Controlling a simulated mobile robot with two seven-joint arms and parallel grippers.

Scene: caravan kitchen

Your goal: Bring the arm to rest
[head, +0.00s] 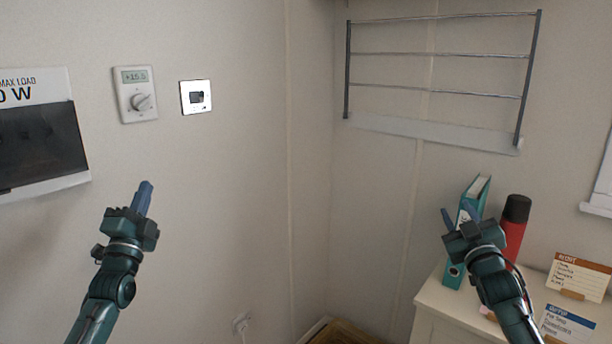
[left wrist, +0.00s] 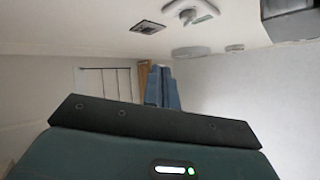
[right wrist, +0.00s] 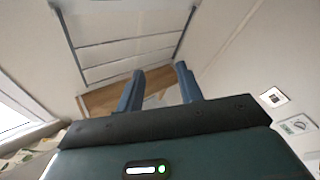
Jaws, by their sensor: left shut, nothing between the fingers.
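My left gripper (head: 145,197) is raised in front of the left wall, below the thermostat, with its fingers shut together and nothing between them. Its closed blue fingers also show in the left wrist view (left wrist: 162,88). My right gripper (head: 460,216) is in front of the counter at the right, pointing up. Its two fingers stand apart and empty in the right wrist view (right wrist: 159,88). In the head view it overlaps a teal binder, and I cannot tell any contact there.
A thermostat (head: 136,94) and a small white switch plate (head: 196,97) are on the left wall, beside a dark panel box (head: 40,143). A wire rack (head: 437,54) hangs at right. The counter holds the teal binder (head: 478,190), a red bottle (head: 514,235) and cards (head: 578,276).

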